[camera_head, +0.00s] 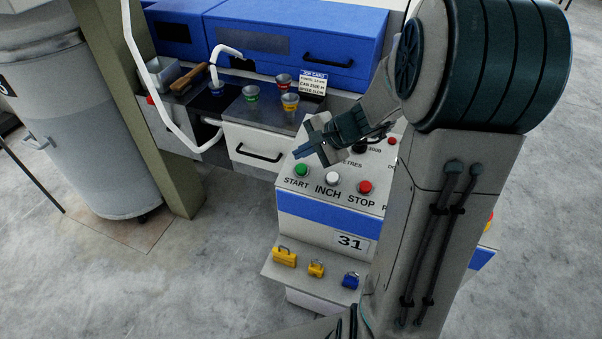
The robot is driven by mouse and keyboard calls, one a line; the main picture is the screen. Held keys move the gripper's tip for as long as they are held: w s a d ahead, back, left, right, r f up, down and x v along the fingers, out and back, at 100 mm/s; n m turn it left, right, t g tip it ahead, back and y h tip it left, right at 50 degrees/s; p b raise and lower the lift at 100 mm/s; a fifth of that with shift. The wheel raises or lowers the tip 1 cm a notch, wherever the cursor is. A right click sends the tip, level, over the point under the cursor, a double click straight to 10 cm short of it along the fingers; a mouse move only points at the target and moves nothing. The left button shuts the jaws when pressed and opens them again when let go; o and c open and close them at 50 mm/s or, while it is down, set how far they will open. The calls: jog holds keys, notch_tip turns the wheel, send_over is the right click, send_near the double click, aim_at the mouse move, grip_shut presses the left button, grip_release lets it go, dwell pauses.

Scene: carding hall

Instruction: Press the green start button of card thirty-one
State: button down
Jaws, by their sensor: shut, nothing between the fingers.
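The control box of card thirty-one (325,212) stands at the middle right, with a "31" plate on its front below a blue stripe. The green start button (301,169) is at the left of its sloped panel, above the word START. A white INCH button (332,178) and a red STOP button (365,187) sit to its right. My gripper (298,149) is shut and empty. Its fingertips point left and appear just above the green button in the picture; the gap between them cannot be told. My arm hides the right part of the panel.
Yellow and blue padlocks (316,268) sit on a ledge below the panel. Behind is a bench (262,114) with several small cups and a job card (313,83). A white bent pipe, an olive post (165,130) and a grey bin (85,120) stand left. The floor in front is clear.

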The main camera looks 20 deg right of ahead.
aim_at(305, 170)
jog(key=shift+w+d+f+b, duration=0.2)
jog(key=shift+f+b, duration=0.4)
jog(key=shift+f, duration=0.25)
jog(key=shift+w+d+f+b, duration=0.1)
jog(key=shift+w+f+b, duration=0.05)
jog(key=shift+f+b, duration=0.6)
jog(key=shift+f, duration=0.2)
dwell(0.6)
jog(key=shift+w+f+b, duration=0.1)
jog(key=shift+f+b, duration=0.2)
jog(key=shift+b, duration=0.05)
jog(key=shift+d+f+b, duration=0.1)
jog(key=shift+f+b, duration=0.4)
jog(key=shift+b, duration=0.05)
dwell(0.6)
jog(key=shift+r, duration=0.15)
jog(key=shift+r+p, duration=0.55)
jog(key=shift+r, duration=0.25)
jog(key=shift+s+a+r+p, duration=0.2)
jog(key=shift+r+p, duration=0.35)
jog(key=shift+r, duration=0.25)
jog(key=shift+s+a+r+p, duration=0.15)
jog(key=shift+s+r+p, duration=0.1)
jog(key=shift+r+p, duration=0.4)
jog(key=shift+s+a+r+p, duration=0.2)
jog(key=shift+r+p, duration=0.2)
jog(key=shift+r, duration=0.55)
